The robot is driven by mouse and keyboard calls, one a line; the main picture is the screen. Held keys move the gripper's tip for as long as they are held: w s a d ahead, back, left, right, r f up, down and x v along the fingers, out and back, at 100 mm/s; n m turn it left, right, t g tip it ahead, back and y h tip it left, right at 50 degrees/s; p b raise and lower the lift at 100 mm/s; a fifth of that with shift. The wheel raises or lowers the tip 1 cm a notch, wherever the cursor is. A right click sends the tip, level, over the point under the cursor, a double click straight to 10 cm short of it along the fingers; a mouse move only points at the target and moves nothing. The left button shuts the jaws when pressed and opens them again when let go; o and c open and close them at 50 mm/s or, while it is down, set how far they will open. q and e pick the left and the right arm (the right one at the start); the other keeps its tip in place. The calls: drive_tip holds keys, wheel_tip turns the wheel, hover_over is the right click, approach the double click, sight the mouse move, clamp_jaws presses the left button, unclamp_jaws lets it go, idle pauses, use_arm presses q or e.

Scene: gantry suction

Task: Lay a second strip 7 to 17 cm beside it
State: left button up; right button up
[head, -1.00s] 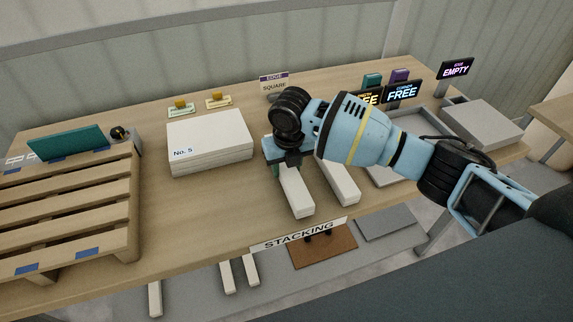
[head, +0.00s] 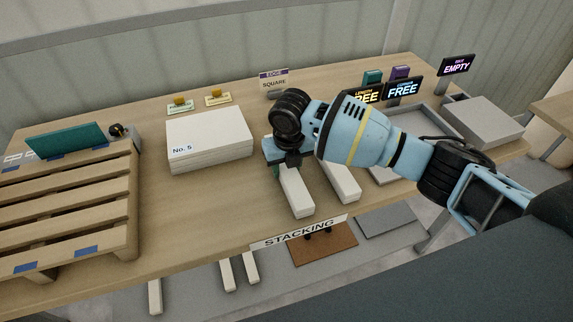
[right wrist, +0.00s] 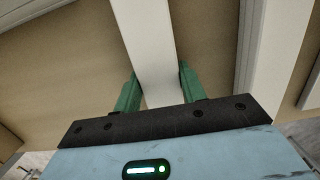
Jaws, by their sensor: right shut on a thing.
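A white strip (head: 298,192) lies near the front of the table, below my right gripper (head: 286,164). In the right wrist view the gripper (right wrist: 154,88) has its green fingers on either side of this strip (right wrist: 146,45), closed on it. The strip looks level and at or very near the table top; I cannot tell if it touches. Another white strip (head: 342,184) lies beside it to the right, roughly parallel, with bare wood between them. It also shows in the right wrist view (right wrist: 280,75). My right arm hides the far ends of both strips. My left gripper is out of view.
A white stack marked No. 5 (head: 208,142) stands to the left, and a wooden pallet (head: 70,208) at the far left. A grey tray (head: 428,119) and a grey block (head: 484,120) are at the right. The STACKING label (head: 299,233) marks the front edge.

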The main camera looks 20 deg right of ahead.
drive_tip(key=o, duration=1.3)
drive_tip(key=shift+c, duration=0.2)
drive_tip(key=r, duration=0.5)
drive_tip(key=s+r, duration=0.1)
drive_tip(key=r, duration=0.1)
drive_tip(key=shift+r, duration=0.4)
